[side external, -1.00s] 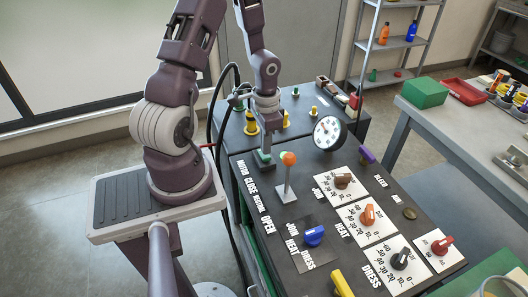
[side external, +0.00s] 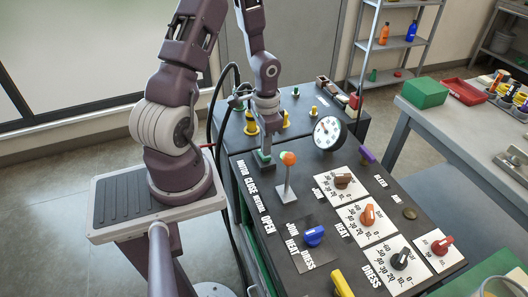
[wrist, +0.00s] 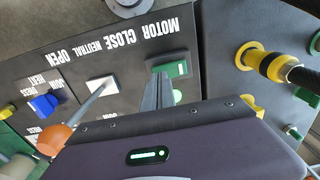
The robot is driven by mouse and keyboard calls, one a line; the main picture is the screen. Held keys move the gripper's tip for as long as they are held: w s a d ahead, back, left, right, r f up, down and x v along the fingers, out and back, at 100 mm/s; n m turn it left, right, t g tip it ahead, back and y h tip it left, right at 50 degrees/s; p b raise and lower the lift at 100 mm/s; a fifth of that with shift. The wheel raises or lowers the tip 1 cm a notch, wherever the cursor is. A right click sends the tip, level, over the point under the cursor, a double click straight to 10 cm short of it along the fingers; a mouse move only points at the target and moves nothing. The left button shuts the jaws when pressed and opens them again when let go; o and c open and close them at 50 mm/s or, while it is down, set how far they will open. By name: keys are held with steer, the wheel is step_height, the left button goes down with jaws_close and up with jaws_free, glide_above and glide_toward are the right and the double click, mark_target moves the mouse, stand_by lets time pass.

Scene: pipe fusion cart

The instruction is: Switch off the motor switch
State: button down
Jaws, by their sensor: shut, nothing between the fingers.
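The motor switch is a green rocker (wrist: 176,68) by the MOTOR label on the dark panel in the wrist view. In the side external view the green switch (side external: 264,167) is mostly hidden under my gripper (side external: 264,152). My gripper is shut and empty, pointing down at the switch. In the wrist view the fingertips of my gripper (wrist: 161,80) are at the switch's edge. I cannot tell whether they touch it or which way the rocker is tipped.
A lever with an orange knob (side external: 288,158) stands close beside my gripper. A round gauge (side external: 329,132) is to the right. Several dial knobs, including a blue knob (side external: 313,236), sit nearer the front. Yellow-collared fittings (wrist: 266,66) are on the neighbouring panel.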

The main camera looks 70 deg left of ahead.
steer(key=shift+f, duration=0.8)
steer(key=shift+r, duration=3.55)
steer(key=d+r+y, duration=0.2)
steer(key=d+r, duration=0.1)
steer(key=r, duration=0.6)
steer(key=s+d+r+t+h, duration=0.2)
steer(key=s+d+r+t, duration=0.3)
steer(key=s+d+r, duration=0.4)
steer(key=d+r, duration=0.4)
steer(key=d, duration=0.2)
steer(key=shift+d+t, duration=0.25)
steer(key=shift+t, duration=0.05)
